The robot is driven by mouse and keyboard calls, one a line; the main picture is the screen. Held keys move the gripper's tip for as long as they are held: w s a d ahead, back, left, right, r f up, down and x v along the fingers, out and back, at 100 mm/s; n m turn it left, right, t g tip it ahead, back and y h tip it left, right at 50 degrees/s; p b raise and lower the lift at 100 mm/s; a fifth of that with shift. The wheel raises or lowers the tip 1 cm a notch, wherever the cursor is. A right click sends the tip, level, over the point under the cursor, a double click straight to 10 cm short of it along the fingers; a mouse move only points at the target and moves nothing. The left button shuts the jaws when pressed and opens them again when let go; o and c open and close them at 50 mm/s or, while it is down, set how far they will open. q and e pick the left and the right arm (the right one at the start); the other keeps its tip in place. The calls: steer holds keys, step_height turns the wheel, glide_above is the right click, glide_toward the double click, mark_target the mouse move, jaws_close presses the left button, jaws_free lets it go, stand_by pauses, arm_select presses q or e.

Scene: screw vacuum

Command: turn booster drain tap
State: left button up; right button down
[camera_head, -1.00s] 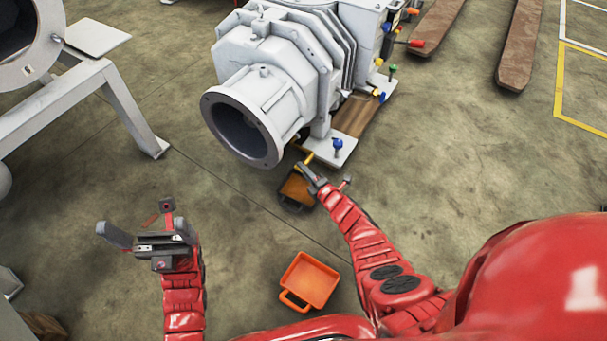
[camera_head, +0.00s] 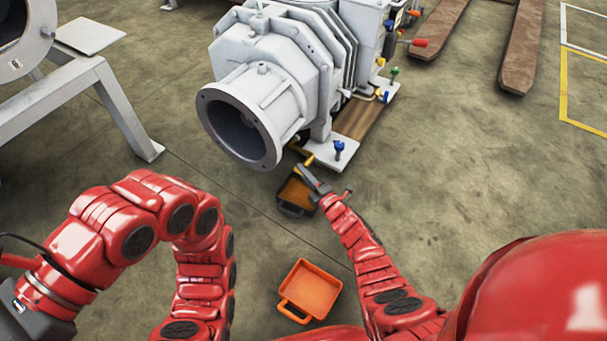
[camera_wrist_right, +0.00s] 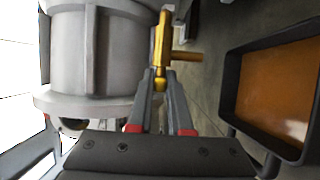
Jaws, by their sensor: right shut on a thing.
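The yellow drain tap (camera_wrist_right: 163,45) sticks out beside the grey machine body in the right wrist view. In the head view it is a small yellow bit (camera_head: 309,160) at the low front of the booster (camera_head: 290,100). My right gripper (camera_wrist_right: 161,82) is shut on the tap's near end; a brown-yellow spout points right from the tap. In the head view the right gripper (camera_head: 308,176) reaches up to the tap. My left arm bends over at the left, with its fingers out of view.
A dark tray (camera_wrist_right: 271,149) with orange-brown contents sits by the tap; in the head view the tray (camera_head: 294,209) is partly behind my right gripper. An orange tray (camera_head: 310,290) lies nearer on the floor. A blue-handled valve (camera_head: 339,148) stands on the base. A grey stand (camera_head: 125,115) is left.

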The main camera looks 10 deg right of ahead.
stand_by(0.3)
steer(key=c, duration=0.8)
jaws_free()
steer(key=shift+c, duration=0.2)
